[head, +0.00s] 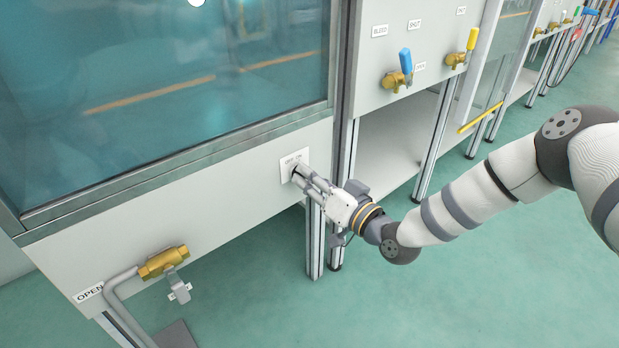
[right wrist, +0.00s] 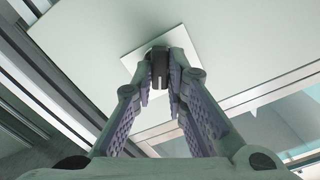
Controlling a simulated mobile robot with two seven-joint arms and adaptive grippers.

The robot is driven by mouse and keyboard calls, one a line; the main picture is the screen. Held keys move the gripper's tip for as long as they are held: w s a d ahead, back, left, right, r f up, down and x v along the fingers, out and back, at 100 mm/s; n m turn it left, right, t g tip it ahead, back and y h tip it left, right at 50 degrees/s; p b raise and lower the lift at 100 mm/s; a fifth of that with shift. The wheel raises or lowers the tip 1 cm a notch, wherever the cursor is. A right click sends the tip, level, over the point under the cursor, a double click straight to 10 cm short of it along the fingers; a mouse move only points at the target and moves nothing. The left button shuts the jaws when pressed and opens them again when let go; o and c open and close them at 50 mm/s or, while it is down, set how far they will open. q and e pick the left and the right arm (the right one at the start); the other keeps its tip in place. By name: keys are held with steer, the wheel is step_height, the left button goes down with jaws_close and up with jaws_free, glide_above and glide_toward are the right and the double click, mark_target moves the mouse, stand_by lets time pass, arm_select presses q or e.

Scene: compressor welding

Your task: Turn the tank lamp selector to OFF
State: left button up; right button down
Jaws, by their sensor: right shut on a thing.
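The tank lamp selector is a black knob (right wrist: 159,66) on a small white plate (head: 293,163), set on the pale panel below the tank window. The plate carries small lettering along its top in the head view, too small to read fully. My right gripper (head: 303,176) is at the plate, its fingers on the knob. In the right wrist view the fingers of the right gripper (right wrist: 160,78) are closed on both sides of the knob. The fingers hide most of the knob in the head view, so I cannot tell which way it points. My left gripper is not in view.
The tank window (head: 160,80) is above the panel. A brass valve (head: 163,263) with a pipe and an OPEN label (head: 90,292) sits at lower left. A blue-handled valve (head: 398,75) and a yellow-handled valve (head: 462,55) are at right. The green floor is clear.

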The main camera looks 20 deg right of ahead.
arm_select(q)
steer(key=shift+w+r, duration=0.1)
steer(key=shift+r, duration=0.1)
arm_select(e)
steer(key=shift+n, duration=0.3)
arm_select(q)
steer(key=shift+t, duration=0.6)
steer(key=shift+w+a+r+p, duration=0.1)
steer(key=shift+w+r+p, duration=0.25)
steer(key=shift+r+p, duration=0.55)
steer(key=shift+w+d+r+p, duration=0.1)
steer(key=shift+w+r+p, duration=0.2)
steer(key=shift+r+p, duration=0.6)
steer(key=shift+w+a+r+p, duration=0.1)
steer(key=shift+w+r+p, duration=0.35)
steer(key=shift+p, duration=0.85)
arm_select(e)
steer(key=shift+a+n, duration=0.15)
steer(key=shift+n, duration=5.35)
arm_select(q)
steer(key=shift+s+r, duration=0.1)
arm_select(e)
steer(key=shift+f, duration=0.1)
steer(key=c, duration=1.6)
jaws_free()
